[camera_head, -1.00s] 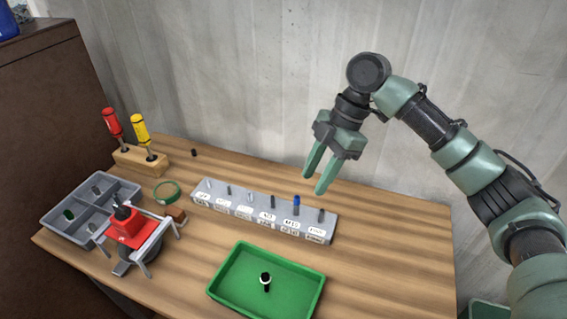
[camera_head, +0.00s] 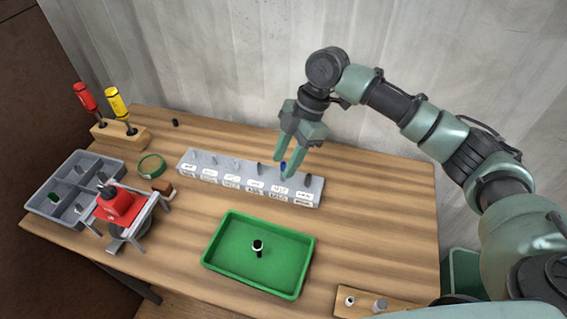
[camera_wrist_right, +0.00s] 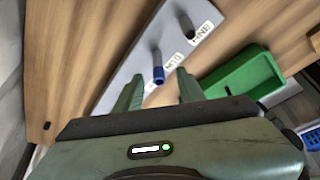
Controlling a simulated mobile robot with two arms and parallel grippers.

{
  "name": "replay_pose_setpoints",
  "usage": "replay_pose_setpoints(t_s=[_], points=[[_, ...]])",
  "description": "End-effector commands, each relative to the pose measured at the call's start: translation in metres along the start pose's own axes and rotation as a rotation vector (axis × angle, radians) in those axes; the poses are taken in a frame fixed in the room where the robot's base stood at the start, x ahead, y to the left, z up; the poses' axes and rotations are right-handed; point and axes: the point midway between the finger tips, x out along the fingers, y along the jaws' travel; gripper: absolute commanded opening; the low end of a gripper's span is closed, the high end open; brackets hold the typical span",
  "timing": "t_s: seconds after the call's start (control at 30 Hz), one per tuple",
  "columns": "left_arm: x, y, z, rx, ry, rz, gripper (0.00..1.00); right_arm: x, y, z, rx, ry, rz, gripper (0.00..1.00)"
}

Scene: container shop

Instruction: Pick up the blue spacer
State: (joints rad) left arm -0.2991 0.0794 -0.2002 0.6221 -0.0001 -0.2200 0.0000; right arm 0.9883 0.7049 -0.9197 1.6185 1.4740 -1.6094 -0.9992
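The blue spacer (camera_head: 283,166) stands upright on a peg of the grey labelled rack (camera_head: 210,178), at the second position from the right end. In the right wrist view the blue spacer (camera_wrist_right: 158,75) shows on its dark peg, between and ahead of the fingers. My right gripper (camera_head: 286,166) is open, its fingertips pointing down close to the spacer. In the right wrist view the gripper (camera_wrist_right: 157,92) has its two fingers apart with nothing held. I cannot tell whether a finger touches the spacer. My left gripper is not in view.
A green tray (camera_head: 225,272) with a black-and-white piece stands in front of the rack. At left are a grey divided bin (camera_head: 52,215), a red-topped fixture (camera_head: 118,206) and a screwdriver block (camera_head: 118,136). A wooden block (camera_head: 352,312) lies at the front right.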

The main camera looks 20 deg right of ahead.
Motion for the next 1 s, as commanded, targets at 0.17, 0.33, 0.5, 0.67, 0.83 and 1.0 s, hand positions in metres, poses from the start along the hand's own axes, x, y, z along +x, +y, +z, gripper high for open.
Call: replay_pose_setpoints(t_s=[0.17, 0.33, 0.5, 0.67, 0.83, 1.0], points=[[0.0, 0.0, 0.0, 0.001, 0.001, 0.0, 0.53, 0.0, 0.0, 0.0, 0.0, 0.0, 0.0, 0.25], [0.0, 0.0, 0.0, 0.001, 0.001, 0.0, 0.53, 0.0, 0.0, 0.0, 0.0, 0.0, 0.0, 0.0], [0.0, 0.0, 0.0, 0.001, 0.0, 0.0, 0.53, 0.0, 0.0, 0.0, 0.0, 0.0, 0.0, 0.0], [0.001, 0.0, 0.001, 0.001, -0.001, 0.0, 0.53, -0.003, 0.0, -0.001, 0.0, 0.001, 0.001, 0.0], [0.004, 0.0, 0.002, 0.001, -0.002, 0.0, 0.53, -0.015, 0.001, -0.006, -0.003, 0.001, 0.002, 0.0], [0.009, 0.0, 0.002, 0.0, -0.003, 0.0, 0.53, -0.045, 0.002, -0.019, -0.003, 0.001, 0.005, 0.0]])
